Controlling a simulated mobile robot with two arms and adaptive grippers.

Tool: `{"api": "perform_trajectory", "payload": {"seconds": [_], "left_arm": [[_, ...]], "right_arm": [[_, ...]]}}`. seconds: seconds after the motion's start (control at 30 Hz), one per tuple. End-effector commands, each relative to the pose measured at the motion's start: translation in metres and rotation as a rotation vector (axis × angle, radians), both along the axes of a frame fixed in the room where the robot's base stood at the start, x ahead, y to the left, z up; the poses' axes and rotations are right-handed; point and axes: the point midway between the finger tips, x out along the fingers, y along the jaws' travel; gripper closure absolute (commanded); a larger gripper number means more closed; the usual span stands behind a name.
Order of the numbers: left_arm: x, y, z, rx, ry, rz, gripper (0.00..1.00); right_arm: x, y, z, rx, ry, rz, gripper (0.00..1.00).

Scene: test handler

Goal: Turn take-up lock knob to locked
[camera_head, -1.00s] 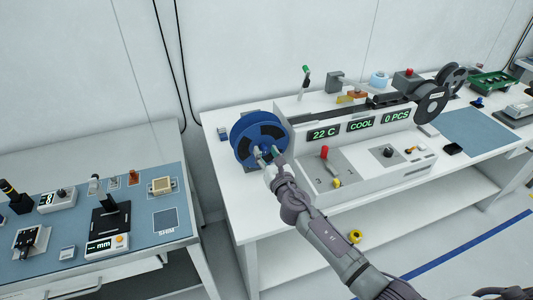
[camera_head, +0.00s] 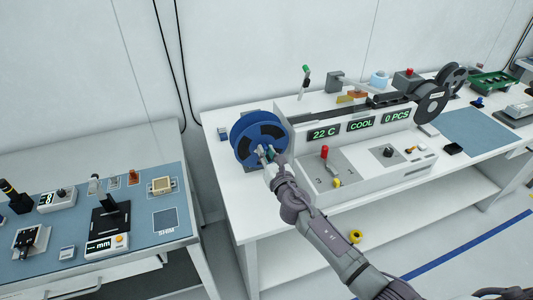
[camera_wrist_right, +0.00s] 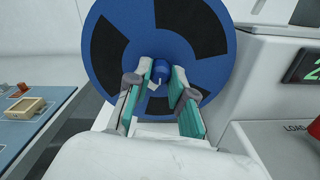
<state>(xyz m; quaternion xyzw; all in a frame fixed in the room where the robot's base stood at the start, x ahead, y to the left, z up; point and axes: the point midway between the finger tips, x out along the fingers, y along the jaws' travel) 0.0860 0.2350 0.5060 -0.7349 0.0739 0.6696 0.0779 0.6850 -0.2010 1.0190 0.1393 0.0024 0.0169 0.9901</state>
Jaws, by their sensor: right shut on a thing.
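The blue take-up reel (camera_head: 245,128) with dark cut-outs stands upright at the left end of the handler; it fills the top of the right wrist view (camera_wrist_right: 216,25). The take-up lock knob (camera_wrist_right: 161,69) is a small blue knob with a pale pointer at the reel's centre. My right gripper (camera_wrist_right: 160,78) has its green-lined fingers on either side of the knob and is shut on it. In the head view the right gripper (camera_head: 267,154) is at the reel's hub and hides the knob. My left gripper is not in view.
The handler (camera_head: 365,165) has displays reading 22 C, COOL and 0 PCS, and a red-topped lever (camera_head: 324,153) right of my gripper. A dark reel (camera_head: 430,103) is at its far end. A side bench (camera_head: 140,237) with instruments stands at left.

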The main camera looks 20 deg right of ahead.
Motion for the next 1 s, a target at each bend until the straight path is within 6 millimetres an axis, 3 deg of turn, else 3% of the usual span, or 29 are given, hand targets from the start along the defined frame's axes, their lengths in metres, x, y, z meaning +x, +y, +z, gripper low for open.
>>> {"api": "perform_trajectory", "payload": {"seconds": [1.0], "left_arm": [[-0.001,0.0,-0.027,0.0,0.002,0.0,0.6]], "right_arm": [[0.0,-0.004,-0.004,0.892,0.031,-0.001,1.0]]}}
